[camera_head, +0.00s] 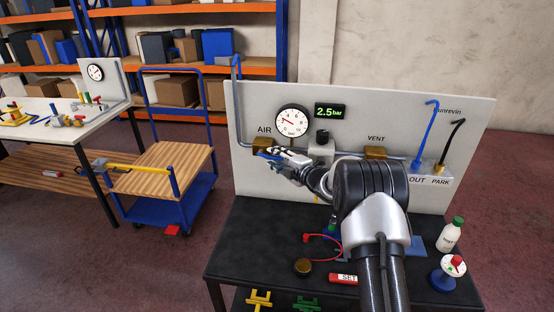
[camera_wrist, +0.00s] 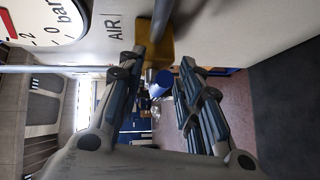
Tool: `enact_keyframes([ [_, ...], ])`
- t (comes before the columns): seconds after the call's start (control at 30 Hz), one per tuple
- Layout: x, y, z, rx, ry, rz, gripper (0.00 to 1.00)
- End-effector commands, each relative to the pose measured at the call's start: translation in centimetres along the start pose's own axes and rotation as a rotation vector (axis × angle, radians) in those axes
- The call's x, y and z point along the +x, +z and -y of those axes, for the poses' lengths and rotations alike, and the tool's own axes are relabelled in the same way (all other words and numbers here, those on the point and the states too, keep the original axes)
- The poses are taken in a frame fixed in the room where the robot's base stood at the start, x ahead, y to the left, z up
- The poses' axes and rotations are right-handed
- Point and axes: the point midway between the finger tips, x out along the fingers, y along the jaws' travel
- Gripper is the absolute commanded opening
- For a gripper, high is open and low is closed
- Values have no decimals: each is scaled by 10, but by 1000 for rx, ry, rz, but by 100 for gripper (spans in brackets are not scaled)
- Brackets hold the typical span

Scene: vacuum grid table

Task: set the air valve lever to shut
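The brass air valve (camera_head: 263,144) sits on the upright panel below the AIR label and the round gauge. In the wrist view the brass body (camera_wrist: 160,45) is beyond my fingertips. A dark bar (camera_wrist: 162,15) crosses in front of it; it may be the lever, but I cannot tell. A bit of blue (camera_head: 268,155) shows at the valve in the head view, partly hidden by my gripper. My gripper (camera_head: 277,154) is close in front of the valve.
The round gauge (camera_head: 292,121) and a display reading 2.5 bar (camera_head: 330,111) are above. A knobbed regulator (camera_head: 321,148) and the brass vent valve (camera_head: 376,152) lie to the right. A white bottle (camera_head: 450,236) and other small items stand on the black table (camera_head: 245,235).

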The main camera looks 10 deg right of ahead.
Motion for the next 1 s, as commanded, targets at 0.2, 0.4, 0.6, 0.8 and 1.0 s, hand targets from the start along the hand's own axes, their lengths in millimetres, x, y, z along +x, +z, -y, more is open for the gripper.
enact_keyframes([
  [0.2,0,0,0,0,-1,0,33],
  [0.4,0,0,0,0,-1,0,21],
  [0.6,0,0,0,0,-1,0,8],
  [0.8,0,0,0,0,-1,0,0],
  [1.0,0,0,1,0,-1,0,0],
])
